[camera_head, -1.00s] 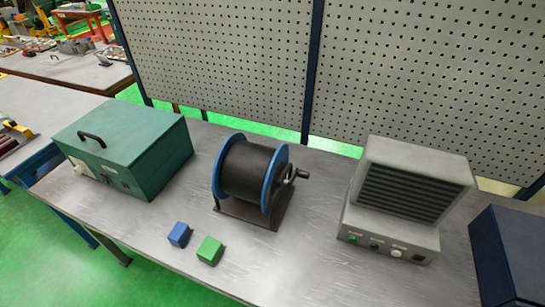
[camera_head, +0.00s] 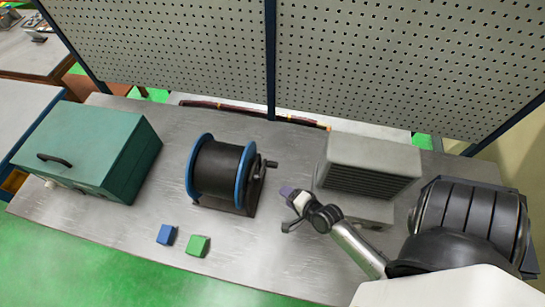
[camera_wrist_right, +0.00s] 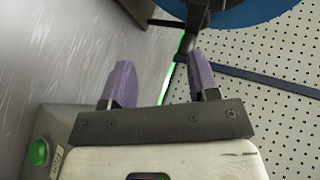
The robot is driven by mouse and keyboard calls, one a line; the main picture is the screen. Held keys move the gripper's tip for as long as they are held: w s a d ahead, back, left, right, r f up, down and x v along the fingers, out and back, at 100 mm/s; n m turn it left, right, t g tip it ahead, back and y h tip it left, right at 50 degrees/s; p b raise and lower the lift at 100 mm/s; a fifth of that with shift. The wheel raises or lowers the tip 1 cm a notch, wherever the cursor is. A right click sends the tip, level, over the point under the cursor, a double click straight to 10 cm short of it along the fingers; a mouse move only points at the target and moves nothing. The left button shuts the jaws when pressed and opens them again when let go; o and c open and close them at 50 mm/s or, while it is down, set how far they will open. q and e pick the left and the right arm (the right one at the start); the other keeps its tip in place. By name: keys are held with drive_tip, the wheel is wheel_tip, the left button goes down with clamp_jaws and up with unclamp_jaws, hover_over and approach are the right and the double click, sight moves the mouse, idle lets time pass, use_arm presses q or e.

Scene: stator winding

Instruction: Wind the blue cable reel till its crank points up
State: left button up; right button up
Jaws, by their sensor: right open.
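The cable reel (camera_head: 217,172) stands on the workbench, with black cable wound between two blue flanges. Its dark crank (camera_head: 268,164) sticks out on the right side; the exact direction of its arm is hard to tell. My right gripper (camera_head: 288,194) is open and empty, to the right of the crank and slightly nearer, apart from it. In the right wrist view its two purple fingers (camera_wrist_right: 160,84) are spread. A blue flange (camera_wrist_right: 240,12) and the dark crank handle (camera_wrist_right: 188,38) show beyond the fingers there. My left gripper is not in view.
A grey louvred unit (camera_head: 372,160) stands right of the reel, close to my right gripper; its green button (camera_wrist_right: 38,152) shows in the wrist view. A green case (camera_head: 95,145) stands left. A blue cube (camera_head: 166,235) and green cube (camera_head: 198,246) lie in front. A pegboard (camera_head: 380,60) stands behind.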

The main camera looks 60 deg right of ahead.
sight(274, 165)
drive_tip(key=w+d+m+h+b, duration=0.1)
drive_tip(key=w+d+m+b, duration=0.1)
drive_tip(key=w, duration=0.1)
drive_tip(key=w+d+f+m+t+h+b, duration=0.1)
drive_tip(key=w+d+m, duration=0.1)
drive_tip(key=w+d, duration=0.1)
drive_tip(key=w+d+f+m+h+b, duration=0.1)
drive_tip(key=w+d+m+b, duration=0.1)
drive_tip(key=w+d, duration=0.1)
drive_tip(key=shift+w+f+t+b, duration=0.2)
drive_tip(key=shift+w+t+b, duration=0.15)
drive_tip(key=shift+w, duration=0.35)
drive_tip(key=shift+w+d+f+b, duration=0.1)
drive_tip(key=shift+w+d+b, duration=0.2)
drive_tip(key=shift+w, duration=0.35)
drive_tip(key=shift+c, duration=0.2)
drive_tip(key=c, duration=0.5)
clamp_jaws()
